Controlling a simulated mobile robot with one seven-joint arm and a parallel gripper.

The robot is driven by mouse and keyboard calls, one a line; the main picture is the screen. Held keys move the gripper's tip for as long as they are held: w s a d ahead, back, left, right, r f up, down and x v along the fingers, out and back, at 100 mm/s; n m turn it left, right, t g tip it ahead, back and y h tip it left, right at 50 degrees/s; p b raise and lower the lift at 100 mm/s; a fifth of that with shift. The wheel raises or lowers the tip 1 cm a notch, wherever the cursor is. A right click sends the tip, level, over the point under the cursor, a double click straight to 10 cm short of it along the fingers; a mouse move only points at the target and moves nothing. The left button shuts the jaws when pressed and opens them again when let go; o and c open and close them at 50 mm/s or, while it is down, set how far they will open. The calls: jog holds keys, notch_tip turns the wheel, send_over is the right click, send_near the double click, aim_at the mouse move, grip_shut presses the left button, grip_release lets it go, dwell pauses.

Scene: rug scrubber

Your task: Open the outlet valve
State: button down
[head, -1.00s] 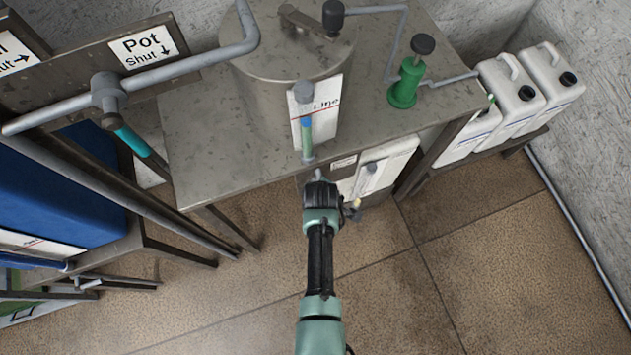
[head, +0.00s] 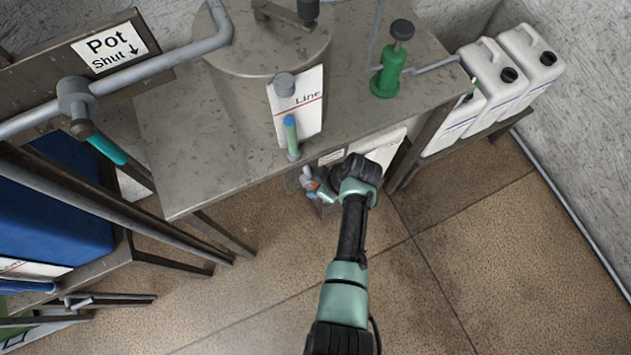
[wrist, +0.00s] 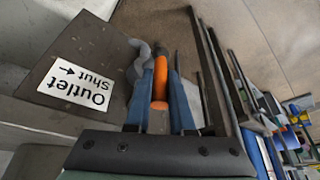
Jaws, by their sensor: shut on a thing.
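The outlet valve (head: 309,181) is a small grey fitting below the front edge of the metal table in the head view. Its orange handle (wrist: 157,88) shows in the wrist view between the two blue fingers of my gripper (wrist: 163,75), which is shut on it. A grey pipe piece (wrist: 139,62) stands beside the handle. A white label (wrist: 75,86) reading "Outlet Shut" with an arrow sits on a dark plate beside the valve. In the head view my gripper (head: 327,190) reaches the valve from the right, and its fingers are small and partly hidden.
The metal table (head: 190,150) carries a large tank (head: 265,75) and a green hand pump (head: 389,72). White canisters (head: 532,62) stand on a rack at right. A pot valve with a teal handle (head: 106,148) is at left. Brown floor (head: 480,260) in front is clear.

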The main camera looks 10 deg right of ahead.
jog(key=c, duration=0.8)
grip_release()
jog(key=shift+d, duration=0.1)
jog(key=v, duration=1.3)
jog(key=p+v, duration=0.8)
jog(key=v, duration=0.1)
